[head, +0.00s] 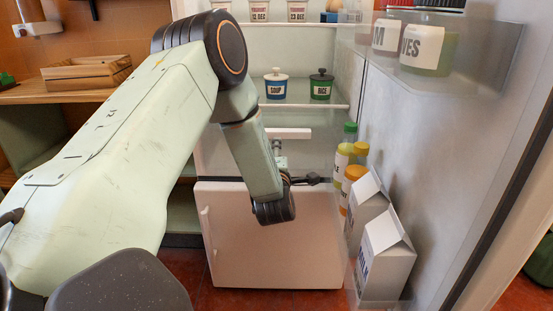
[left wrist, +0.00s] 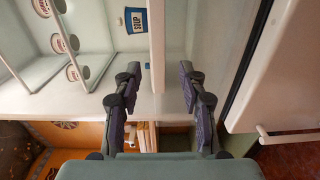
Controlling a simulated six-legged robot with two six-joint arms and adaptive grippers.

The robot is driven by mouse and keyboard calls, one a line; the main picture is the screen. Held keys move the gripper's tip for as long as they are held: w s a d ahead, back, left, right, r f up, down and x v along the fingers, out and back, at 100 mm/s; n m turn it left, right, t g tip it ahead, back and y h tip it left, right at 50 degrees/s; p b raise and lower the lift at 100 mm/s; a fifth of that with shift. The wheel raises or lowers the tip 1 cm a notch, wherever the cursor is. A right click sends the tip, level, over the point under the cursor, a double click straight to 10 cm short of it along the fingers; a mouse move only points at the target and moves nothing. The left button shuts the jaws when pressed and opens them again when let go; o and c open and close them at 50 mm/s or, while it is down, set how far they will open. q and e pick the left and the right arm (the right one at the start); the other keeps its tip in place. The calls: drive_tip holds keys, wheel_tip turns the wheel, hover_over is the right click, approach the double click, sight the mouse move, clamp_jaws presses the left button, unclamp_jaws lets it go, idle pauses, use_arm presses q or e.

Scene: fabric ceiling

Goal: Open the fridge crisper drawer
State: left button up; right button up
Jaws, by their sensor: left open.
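The fridge stands open. Its crisper drawer shows as a pale translucent front with a white bar-like handle (head: 290,133) below the glass shelf; my arm hides part of it. The handle also shows as a white strip (left wrist: 157,45) in the left wrist view, seen sideways. My left gripper (head: 300,166) is in front of the drawer, below the handle in the head view. In the left wrist view the gripper (left wrist: 160,72) has its fingers apart and empty, with the strip's near end between the fingertips. Contact cannot be told. My right gripper is not in view.
A white lower door (head: 275,240) lies below the drawer. Bottles (head: 345,160) and cartons (head: 385,255) fill the low rack of the open fridge door at right. Soup (head: 276,84) and rice (head: 321,84) pots stand on the glass shelf (head: 300,103). A wooden counter (head: 60,95) is at left.

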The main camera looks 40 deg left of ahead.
use_arm(q)
drive_tip(key=shift+v, duration=1.5)
drive_tip(key=s+d+f+m+g+h, duration=0.3)
drive_tip(key=s+d+f+m+h, duration=0.15)
drive_tip(key=d+f+m, duration=0.35)
drive_tip(key=s+d+f+m+g+h, duration=0.2)
drive_tip(key=s+d+f+m+h, duration=0.3)
drive_tip(key=f+m, duration=0.4)
drive_tip(key=s+d+f+m+g, duration=0.3)
drive_tip(key=s, duration=0.6)
drive_tip(key=s+d+f+m+g+h+p, duration=0.1)
drive_tip(key=s+d+f+m+g, duration=0.1)
drive_tip(key=s, duration=0.7)
drive_tip(key=s+d+f+m+g+h, duration=0.1)
drive_tip(key=s+d+f+m+g, duration=0.2)
drive_tip(key=s, duration=0.6)
drive_tip(key=shift+s+d+f+m+g+p, duration=0.3)
drive_tip(key=shift+d+f+g+p, duration=0.1)
drive_tip(key=shift+d, duration=0.65)
